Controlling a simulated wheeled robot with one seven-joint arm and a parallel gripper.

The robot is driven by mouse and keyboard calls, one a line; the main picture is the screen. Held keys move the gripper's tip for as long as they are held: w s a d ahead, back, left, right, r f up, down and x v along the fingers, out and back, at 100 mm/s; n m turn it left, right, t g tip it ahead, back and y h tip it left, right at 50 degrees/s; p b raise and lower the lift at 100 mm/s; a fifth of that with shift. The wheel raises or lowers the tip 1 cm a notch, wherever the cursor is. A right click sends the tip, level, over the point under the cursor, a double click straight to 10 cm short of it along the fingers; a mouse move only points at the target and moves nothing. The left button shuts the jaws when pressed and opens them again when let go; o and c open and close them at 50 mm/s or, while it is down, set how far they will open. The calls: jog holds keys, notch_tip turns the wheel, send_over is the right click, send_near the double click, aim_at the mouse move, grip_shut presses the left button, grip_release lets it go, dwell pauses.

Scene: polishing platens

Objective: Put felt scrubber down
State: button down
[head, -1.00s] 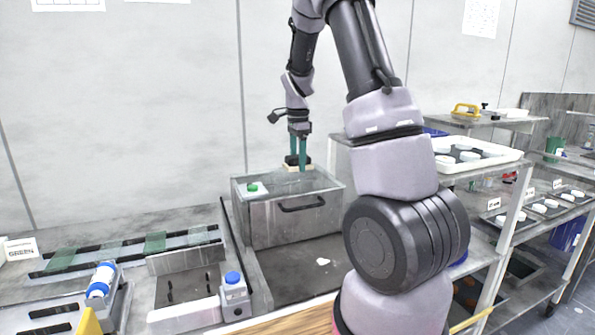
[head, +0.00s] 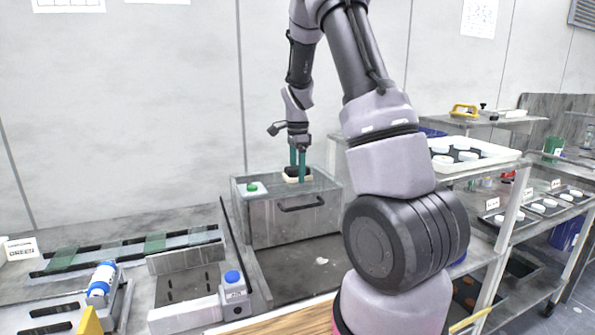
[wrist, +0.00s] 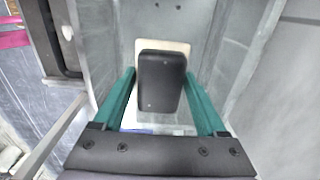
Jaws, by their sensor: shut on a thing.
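The felt scrubber (head: 297,175), a black block on a cream pad, is between the green fingers of my gripper (head: 298,178). The wrist view shows the scrubber (wrist: 162,82) with a finger on each side, and my gripper (wrist: 160,75) shut on it. The scrubber is within the top outline of the grey metal box (head: 265,224) with a dark front handle. I cannot tell whether the pad touches a surface there. The pad's underside is hidden.
A green-topped item (head: 252,188) sits at the box's left front corner. A white tray with round pieces (head: 488,157) is on the shelf to the right.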

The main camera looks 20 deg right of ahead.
aim_at(297, 167)
grip_release()
jog(key=shift+s+f, duration=0.25)
jog(key=shift+f, duration=0.35)
jog(key=shift+a, duration=0.1)
notch_tip(297, 167, up, 14)
jog(key=f, duration=0.1)
jog(key=s+a+r+n+t+y, duration=0.1)
jog(key=s+a+r+n+t, duration=0.15)
jog(key=s+r+n, duration=0.35)
jog(key=s+a+r+n+t+y, duration=0.1)
jog(key=s+a+r, duration=0.2)
jog(key=s+r, duration=0.35)
jog(key=s+a+n+t, duration=0.1)
jog(key=s+n, duration=0.2)
jog(key=s, duration=0.3)
jog(key=s+a+f+n+t, duration=0.1)
jog(key=s+a+n+t, duration=0.1)
jog(key=s+n, duration=0.2)
jog(key=s, duration=0.3)
jog(key=shift+s+a+f, duration=0.25)
jog(key=shift+s+f, duration=0.05)
jog(key=shift+t, duration=0.25)
